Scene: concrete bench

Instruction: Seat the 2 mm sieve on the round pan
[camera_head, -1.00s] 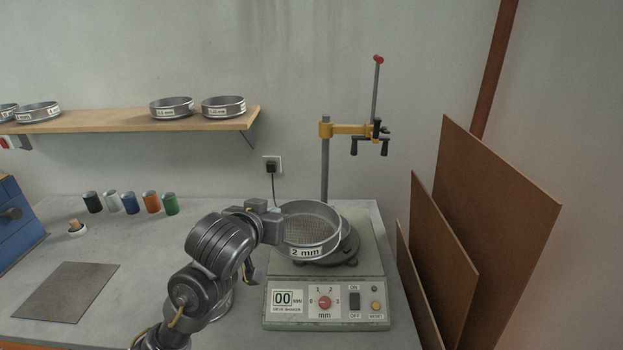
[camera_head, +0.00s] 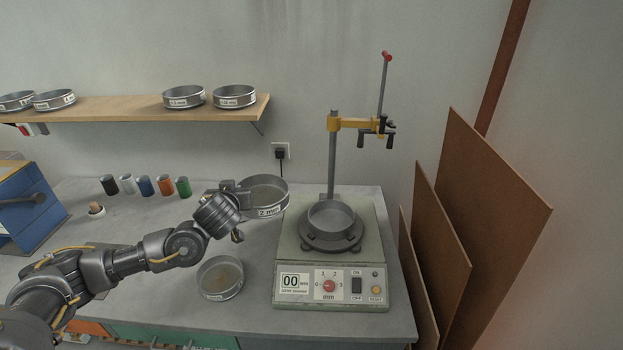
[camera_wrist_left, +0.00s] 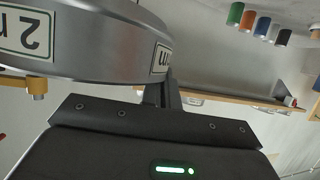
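The 2 mm sieve (camera_head: 268,200) is a shallow round metal ring with a white "2 mm" label, held up left of the shaker and slightly tilted. My left gripper (camera_head: 241,190) is shut on its left rim. In the left wrist view the sieve (camera_wrist_left: 100,45) fills the upper left, its label upside down; the fingers (camera_wrist_left: 163,92) are partly hidden. The round pan (camera_head: 332,219) is a smaller-looking grey metal dish sitting on the dark round plate of the sieve shaker (camera_head: 290,255). The sieve is apart from the pan. My right gripper is not in view.
A round metal vessel (camera_head: 220,278) with a tan inside stands on the bench below my arm. A post with a yellow clamp arm (camera_head: 350,124) rises behind the pan. Brown boards (camera_head: 470,210) lean at right. Several sieves sit on the wooden shelf (camera_head: 140,114); coloured jars (camera_head: 145,186) stand below.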

